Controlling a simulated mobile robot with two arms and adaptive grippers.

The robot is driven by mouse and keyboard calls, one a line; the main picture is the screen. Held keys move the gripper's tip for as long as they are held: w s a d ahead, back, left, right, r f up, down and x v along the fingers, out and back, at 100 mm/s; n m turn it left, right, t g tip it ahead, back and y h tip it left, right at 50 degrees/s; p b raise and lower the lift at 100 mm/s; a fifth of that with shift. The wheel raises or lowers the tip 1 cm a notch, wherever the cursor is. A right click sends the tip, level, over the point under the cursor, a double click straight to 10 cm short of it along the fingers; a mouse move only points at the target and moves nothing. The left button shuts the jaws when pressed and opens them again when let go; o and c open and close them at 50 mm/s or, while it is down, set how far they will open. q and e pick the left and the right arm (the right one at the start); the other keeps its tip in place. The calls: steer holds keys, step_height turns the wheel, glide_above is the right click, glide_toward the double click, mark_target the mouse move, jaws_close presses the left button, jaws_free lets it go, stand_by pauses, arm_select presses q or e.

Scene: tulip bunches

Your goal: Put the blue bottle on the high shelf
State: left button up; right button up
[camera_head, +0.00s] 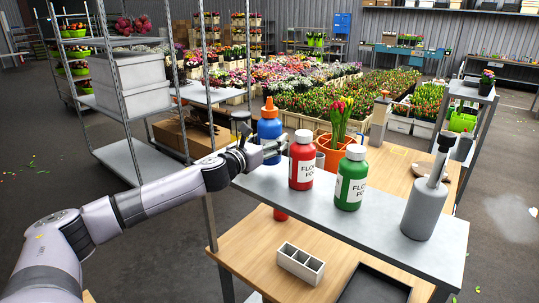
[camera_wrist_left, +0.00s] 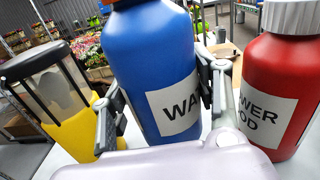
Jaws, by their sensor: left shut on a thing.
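The blue bottle (camera_head: 269,128) with an orange cap stands upright at the left end of the grey high shelf (camera_head: 310,206), left of the red bottle. In the left wrist view the blue bottle (camera_wrist_left: 150,60) fills the middle, with a white label partly reading "WA". My left gripper (camera_head: 266,151) is shut on it; its fingers (camera_wrist_left: 162,98) are on either side of the bottle. My right gripper is not in view.
A red bottle (camera_head: 301,160), a green bottle (camera_head: 351,178) and a grey pump sprayer (camera_head: 426,198) stand on the shelf. The red bottle (camera_wrist_left: 280,85) is close to my gripper. A yellow object (camera_wrist_left: 85,128) stands left. Below is a wooden worktop (camera_head: 250,250) with a divided box (camera_head: 300,265).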

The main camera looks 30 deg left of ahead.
arm_select(q)
step_height(320, 180, down, 3)
steer(key=shift+f, duration=0.2)
steer(key=shift+w, duration=0.1)
steer(key=shift+b, duration=0.3)
steer(key=o, duration=1)
steer(key=shift+f, duration=0.2)
steer(key=shift+o, duration=0.9)
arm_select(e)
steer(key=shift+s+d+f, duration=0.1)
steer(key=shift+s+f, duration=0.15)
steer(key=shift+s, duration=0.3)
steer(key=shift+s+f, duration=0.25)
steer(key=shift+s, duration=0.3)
arm_select(q)
steer(key=shift+s+r, duration=0.15)
steer(key=shift+s, duration=0.05)
